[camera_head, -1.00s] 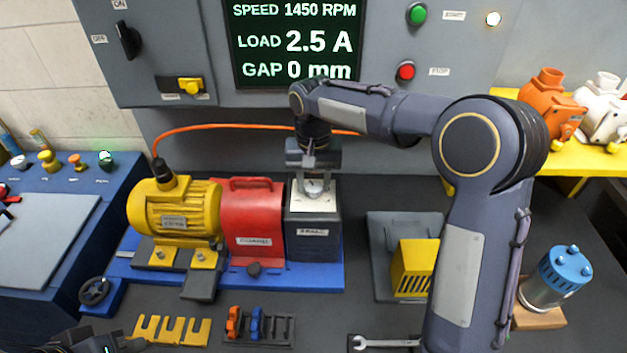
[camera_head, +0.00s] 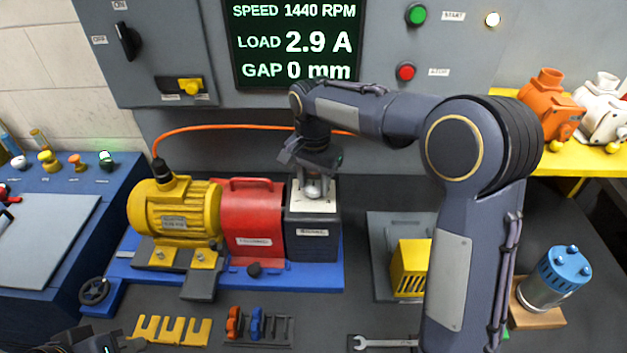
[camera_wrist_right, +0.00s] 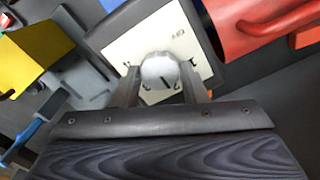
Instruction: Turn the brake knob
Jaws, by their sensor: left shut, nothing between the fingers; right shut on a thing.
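The brake knob (camera_head: 312,190) is a pale round knob on the white dial plate on top of the dark brake box (camera_head: 313,240). The knob also shows in the right wrist view (camera_wrist_right: 158,68), over a dial plate (camera_wrist_right: 118,46) with marks. My right gripper (camera_head: 312,184) points down from above and is shut on the knob, one finger on each side. Its jaw is turned at a slant to the box. My left gripper (camera_head: 105,345) is only partly in view at the lower left corner, away from the knob.
A red guard (camera_head: 252,215) and a yellow motor (camera_head: 172,212) stand left of the brake box on a blue base. The screen (camera_head: 294,45) reads 1440 RPM, 2.9 A and 0 mm. A yellow slotted block (camera_head: 409,268) stands to the right.

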